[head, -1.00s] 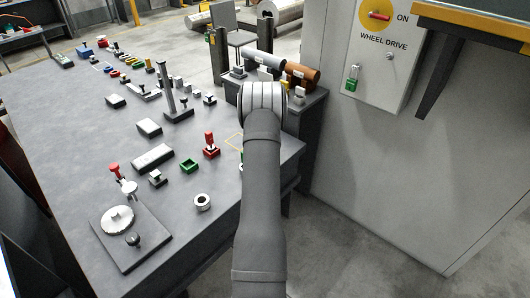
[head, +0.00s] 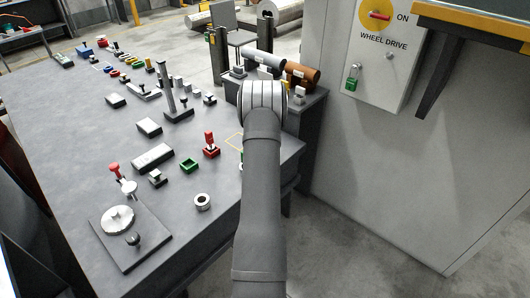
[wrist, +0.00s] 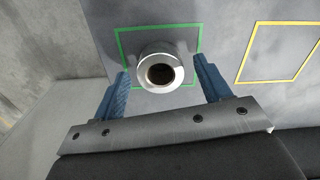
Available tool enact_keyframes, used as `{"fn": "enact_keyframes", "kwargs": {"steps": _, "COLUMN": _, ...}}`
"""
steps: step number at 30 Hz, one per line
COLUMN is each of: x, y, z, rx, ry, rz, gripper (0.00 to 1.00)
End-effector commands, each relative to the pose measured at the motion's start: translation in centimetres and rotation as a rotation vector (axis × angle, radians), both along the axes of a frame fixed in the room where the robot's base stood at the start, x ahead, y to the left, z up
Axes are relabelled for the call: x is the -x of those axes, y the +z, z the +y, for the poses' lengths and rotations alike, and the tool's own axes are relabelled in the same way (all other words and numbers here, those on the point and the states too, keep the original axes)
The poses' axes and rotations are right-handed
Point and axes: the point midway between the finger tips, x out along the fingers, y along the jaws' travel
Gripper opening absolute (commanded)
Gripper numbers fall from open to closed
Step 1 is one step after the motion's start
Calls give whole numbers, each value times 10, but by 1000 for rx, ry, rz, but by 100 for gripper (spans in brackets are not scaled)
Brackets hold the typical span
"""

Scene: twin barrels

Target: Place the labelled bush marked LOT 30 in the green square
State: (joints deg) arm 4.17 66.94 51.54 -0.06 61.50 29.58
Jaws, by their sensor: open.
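A silver metal bush (wrist: 160,71) with a dark bore sits inside the green square outline (wrist: 118,45) in the wrist view, its lower edge close to the square's near side. No LOT marking can be read on it. My gripper (wrist: 161,76) is open, with one blue finger on each side of the bush and visible gaps between. In the head view my arm hides the gripper, this bush and nearly all of the green square. Another silver bush (head: 202,202) stands on the bench left of my arm, with no readable label.
A yellow square outline (wrist: 280,53) lies right of the green one and is empty where seen. A grey cabinet (head: 400,170) stands at right.

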Motion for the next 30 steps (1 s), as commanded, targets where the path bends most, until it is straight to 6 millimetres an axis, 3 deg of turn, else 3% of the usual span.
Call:
{"fn": "enact_keyframes", "kwargs": {"steps": 9, "x": -1, "y": 69, "z": 0, "rx": 0, "ry": 0, "rz": -4, "gripper": 70}}
{"fn": "enact_keyframes", "kwargs": {"steps": 15, "x": -1, "y": 98, "z": 0, "rx": 0, "ry": 0, "rz": -2, "gripper": 70}}
{"fn": "enact_keyframes", "kwargs": {"steps": 30, "x": 0, "y": 106, "z": 0, "rx": 0, "ry": 0, "rz": 1, "gripper": 70}}
